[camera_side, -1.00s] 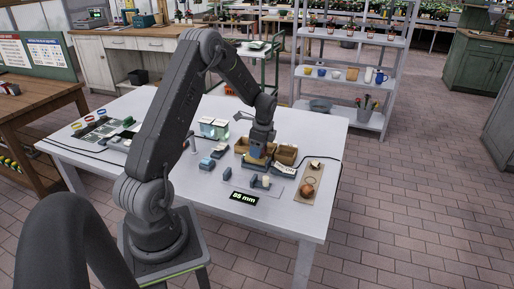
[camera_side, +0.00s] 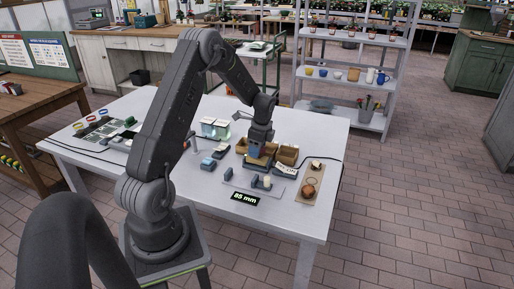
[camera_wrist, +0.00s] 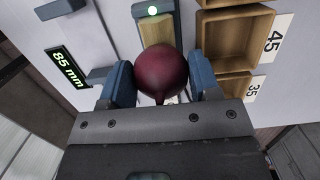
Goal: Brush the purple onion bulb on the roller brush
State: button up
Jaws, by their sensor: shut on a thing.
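The purple onion bulb (camera_wrist: 161,73) is a dark red-purple ball, held between the two blue fingers of my gripper (camera_wrist: 162,85) in the wrist view, with its narrow tip toward the wrist. In the side view my gripper (camera_side: 255,152) points down over the right half of the white table, beside the tan bins; the bulb is not clear there. Behind the bulb in the wrist view is a tan pad (camera_wrist: 157,32) in a grey frame with a green light. I cannot tell whether bulb and pad touch. I cannot identify the roller brush for certain.
Tan bins marked 45 (camera_wrist: 238,24) and 35 (camera_wrist: 227,78) stand right of the bulb. An "85 mm" display (camera_side: 244,198) stands near the table's front edge. A wooden board (camera_side: 311,177) with a brown round item lies at the right. Blue-grey blocks (camera_side: 208,164) stand left of my gripper.

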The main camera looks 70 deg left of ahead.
jog(key=shift+w+d, duration=0.2)
jog(key=shift+w+d, duration=0.15)
jog(key=shift+w, duration=0.05)
jog(key=shift+r, duration=3)
